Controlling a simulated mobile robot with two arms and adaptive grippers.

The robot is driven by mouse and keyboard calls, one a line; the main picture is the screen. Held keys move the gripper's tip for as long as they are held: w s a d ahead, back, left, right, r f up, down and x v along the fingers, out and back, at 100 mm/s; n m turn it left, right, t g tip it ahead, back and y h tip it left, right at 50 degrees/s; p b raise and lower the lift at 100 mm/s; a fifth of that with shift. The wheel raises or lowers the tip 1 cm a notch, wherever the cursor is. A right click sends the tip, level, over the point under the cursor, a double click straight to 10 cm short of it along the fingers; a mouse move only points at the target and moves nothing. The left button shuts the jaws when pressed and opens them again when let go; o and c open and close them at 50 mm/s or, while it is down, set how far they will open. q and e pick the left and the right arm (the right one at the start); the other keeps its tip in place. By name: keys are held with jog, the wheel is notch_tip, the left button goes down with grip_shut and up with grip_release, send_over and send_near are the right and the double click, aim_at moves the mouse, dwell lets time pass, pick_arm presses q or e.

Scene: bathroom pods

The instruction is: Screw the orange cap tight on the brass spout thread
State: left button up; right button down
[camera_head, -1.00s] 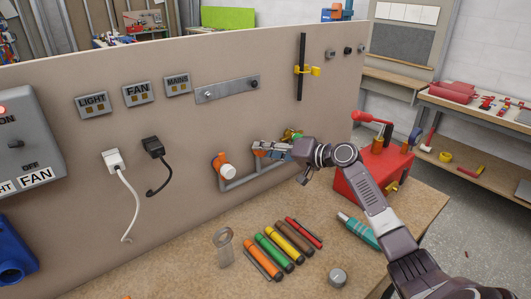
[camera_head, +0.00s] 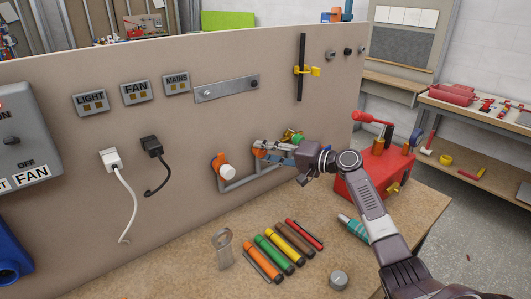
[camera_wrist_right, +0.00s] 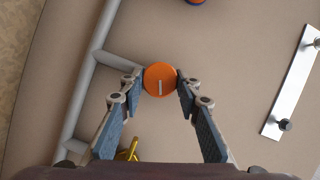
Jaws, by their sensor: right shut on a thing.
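The orange cap (camera_wrist_right: 160,79) sits between the fingertips of my right gripper (camera_wrist_right: 159,82) in the right wrist view, and the jaws are shut on it. A pale line marks its face and points down in that view. In the head view my right gripper (camera_head: 266,148) reaches the panel from the right, at the grey pipe, with a bit of the orange cap (camera_head: 257,152) showing. The brass spout thread is hidden behind the cap, so I cannot tell how far the cap is on. My left gripper is not in view.
An orange fitting with a white knob (camera_head: 228,171) is left of my gripper. A red machine (camera_head: 372,172) stands right, near my forearm. Several coloured tools (camera_head: 278,245) lie on the bench below.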

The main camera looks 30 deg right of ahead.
jog(key=shift+f+m+t+y+b, duration=0.1)
jog(key=shift+m+t+y+b, duration=0.25)
jog(key=shift+m, duration=0.95)
jog(key=c, duration=1.6)
grip_release()
